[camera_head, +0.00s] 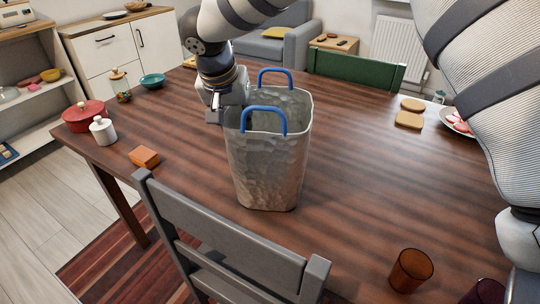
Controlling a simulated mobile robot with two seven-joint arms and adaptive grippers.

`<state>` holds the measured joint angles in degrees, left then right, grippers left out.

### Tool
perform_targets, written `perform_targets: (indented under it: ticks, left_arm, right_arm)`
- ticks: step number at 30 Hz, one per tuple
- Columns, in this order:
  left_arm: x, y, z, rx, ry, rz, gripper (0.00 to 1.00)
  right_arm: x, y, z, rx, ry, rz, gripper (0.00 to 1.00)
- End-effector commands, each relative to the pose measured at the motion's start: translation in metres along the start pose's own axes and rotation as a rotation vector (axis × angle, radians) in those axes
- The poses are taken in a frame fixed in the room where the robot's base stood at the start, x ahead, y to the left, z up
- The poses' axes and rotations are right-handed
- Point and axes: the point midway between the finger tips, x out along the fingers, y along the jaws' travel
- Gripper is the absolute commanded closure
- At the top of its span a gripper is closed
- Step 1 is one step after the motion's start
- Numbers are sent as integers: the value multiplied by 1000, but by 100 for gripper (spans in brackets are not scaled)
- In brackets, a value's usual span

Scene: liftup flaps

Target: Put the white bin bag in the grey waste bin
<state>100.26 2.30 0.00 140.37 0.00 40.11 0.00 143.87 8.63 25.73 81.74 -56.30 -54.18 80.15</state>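A pale, crinkled, open-topped bag with two blue loop handles, which I take to be the white bin bag (268,165), stands upright on the brown wooden table near its middle. I see no separate grey waste bin in this view.
A grey chair (225,245) stands at the near table edge, a green chair (355,71) at the far edge. A red pot (84,116), white jar (103,131) and orange block (144,157) are left. A brown glass (410,270) stands near right.

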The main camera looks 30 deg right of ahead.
Motion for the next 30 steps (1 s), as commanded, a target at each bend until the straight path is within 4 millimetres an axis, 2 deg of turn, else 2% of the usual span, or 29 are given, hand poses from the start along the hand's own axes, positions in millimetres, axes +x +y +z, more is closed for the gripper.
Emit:
perform_targets:
  ticks: [14, 15, 18, 19, 30]
  left_arm:
    - [-3, 0, -2, 0, 10, 0, 70]
    - [-3, 0, -2, 0, 10, 0, 70]
    - [-3, 0, -2, 0, 10, 0, 70]
    - [-3, 0, -2, 0, 10, 0, 70]
    - [-3, 0, -2, 0, 9, 0, 70]
  right_arm:
    - [4, 0, 1, 0, 0, 0, 73]
    - [4, 0, 2, 0, 0, 0, 76]
    - [4, 0, 2, 0, 0, 0, 98]
    - [4, 0, 2, 0, 0, 0, 100]
    - [3, 0, 1, 0, 0, -1, 100]
